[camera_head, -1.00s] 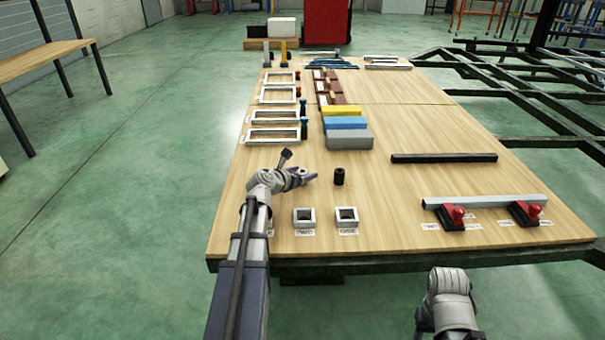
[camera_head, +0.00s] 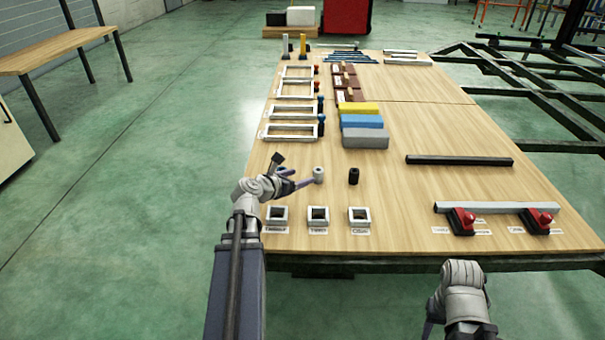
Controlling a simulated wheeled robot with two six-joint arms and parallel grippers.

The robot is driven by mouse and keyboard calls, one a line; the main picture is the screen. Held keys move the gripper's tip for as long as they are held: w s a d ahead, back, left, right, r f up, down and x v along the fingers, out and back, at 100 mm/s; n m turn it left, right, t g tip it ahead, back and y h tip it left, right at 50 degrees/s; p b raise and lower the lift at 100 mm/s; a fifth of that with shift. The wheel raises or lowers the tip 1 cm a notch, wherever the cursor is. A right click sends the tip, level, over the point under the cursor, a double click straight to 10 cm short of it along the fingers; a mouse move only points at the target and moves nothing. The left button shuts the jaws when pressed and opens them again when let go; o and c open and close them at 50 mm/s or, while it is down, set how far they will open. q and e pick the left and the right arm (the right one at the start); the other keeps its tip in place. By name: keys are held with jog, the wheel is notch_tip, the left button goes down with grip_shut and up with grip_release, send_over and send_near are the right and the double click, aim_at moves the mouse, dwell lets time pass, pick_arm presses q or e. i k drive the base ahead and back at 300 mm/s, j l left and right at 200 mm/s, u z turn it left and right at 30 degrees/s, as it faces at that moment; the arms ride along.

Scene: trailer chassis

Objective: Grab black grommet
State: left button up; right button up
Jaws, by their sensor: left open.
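The black grommet (camera_head: 353,176), a short dark upright cylinder, stands on the wooden table in the head view. A similar light grey grommet (camera_head: 318,174) stands just to its left. My left gripper (camera_head: 301,178) is open and empty, low over the table and to the left of the grey grommet. One purple finger reaches close to the grey grommet's base; I cannot tell whether they touch. The grey grommet lies between my left gripper and the black grommet. My right arm shows at the lower right, but its gripper is not visible.
Several square metal pieces (camera_head: 318,216) sit on labels along the table's front edge. Grey, blue and yellow blocks (camera_head: 363,138) lie behind the grommets. A black bar (camera_head: 459,160) and red clamps (camera_head: 462,222) are to the right. The table between grommets and bar is clear.

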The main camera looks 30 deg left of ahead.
aim_at(354, 173)
jog(key=l+u, duration=0.2)
jog(key=u, duration=0.15)
jog(key=i+l+u, duration=0.1)
jog(key=u, duration=0.25)
jog(key=l+u, duration=0.35)
